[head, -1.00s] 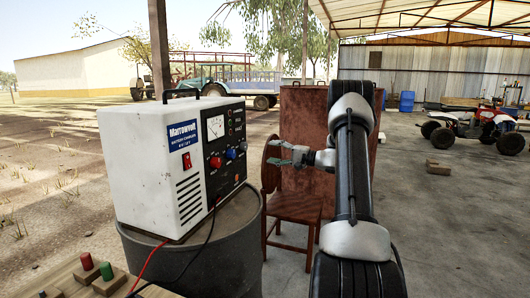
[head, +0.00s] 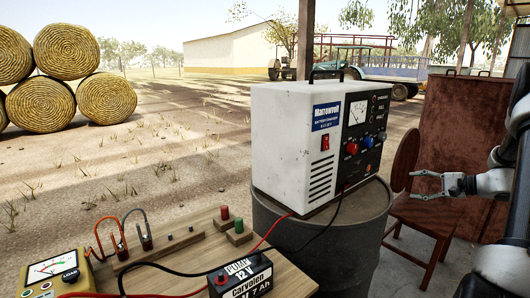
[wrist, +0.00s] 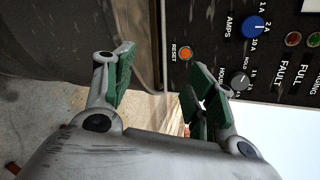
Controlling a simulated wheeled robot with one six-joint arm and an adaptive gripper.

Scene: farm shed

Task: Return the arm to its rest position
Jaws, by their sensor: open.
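My gripper (head: 427,185) is open and empty. In the head view it is at the right, in front of the wooden chair and to the right of the white battery charger (head: 292,140). In the wrist view its two green-padded fingers (wrist: 160,90) stand apart with nothing between them. The charger's dark front panel (wrist: 270,62) fills the upper right there, with a blue knob, a grey knob and an orange reset button. My arm comes in from the right edge of the head view, and part of it is cut off.
The charger stands on a grey drum (head: 330,250). A wooden bench (head: 190,255) at lower left holds a 12 V battery (head: 240,278), a yellow meter (head: 55,272) and cables. A wooden chair (head: 425,212) and brown cabinet (head: 465,125) stand behind my gripper. Hay bales (head: 65,50) lie far left.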

